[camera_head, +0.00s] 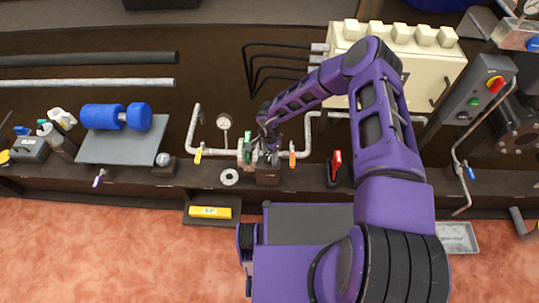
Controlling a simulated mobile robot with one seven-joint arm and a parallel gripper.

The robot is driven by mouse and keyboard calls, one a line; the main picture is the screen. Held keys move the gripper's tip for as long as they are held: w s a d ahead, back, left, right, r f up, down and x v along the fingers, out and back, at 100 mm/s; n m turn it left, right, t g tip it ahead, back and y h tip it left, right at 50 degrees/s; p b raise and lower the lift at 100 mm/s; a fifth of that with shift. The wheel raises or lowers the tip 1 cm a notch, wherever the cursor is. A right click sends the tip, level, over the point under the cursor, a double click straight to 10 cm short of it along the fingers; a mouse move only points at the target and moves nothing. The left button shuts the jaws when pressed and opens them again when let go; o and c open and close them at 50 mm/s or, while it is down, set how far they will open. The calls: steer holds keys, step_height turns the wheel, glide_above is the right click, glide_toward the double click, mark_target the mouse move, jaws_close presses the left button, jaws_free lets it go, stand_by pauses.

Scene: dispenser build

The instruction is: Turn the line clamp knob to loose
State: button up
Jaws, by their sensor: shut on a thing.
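My gripper (268,149) points down at the small dark clamp block (268,174) on the brown bench, in the middle of the head view. It is shut on what I take to be the line clamp knob at the top of that block. The gripper and its wrist cover most of the knob, so its turned position cannot be made out. My purple arm reaches in from the lower right.
Grey pipe with a yellow-handled valve (198,155), a round gauge (224,122) and an orange-handled valve (292,155) runs close around the gripper. A metal ring (229,177) lies left of the block. A red-handled lever (336,165) stands to the right.

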mark_target(270, 157)
steer(key=o, duration=1.4)
steer(key=shift+r, duration=0.1)
step_height(270, 157, up, 17)
steer(key=p, duration=0.3)
steer(key=shift+r, duration=0.15)
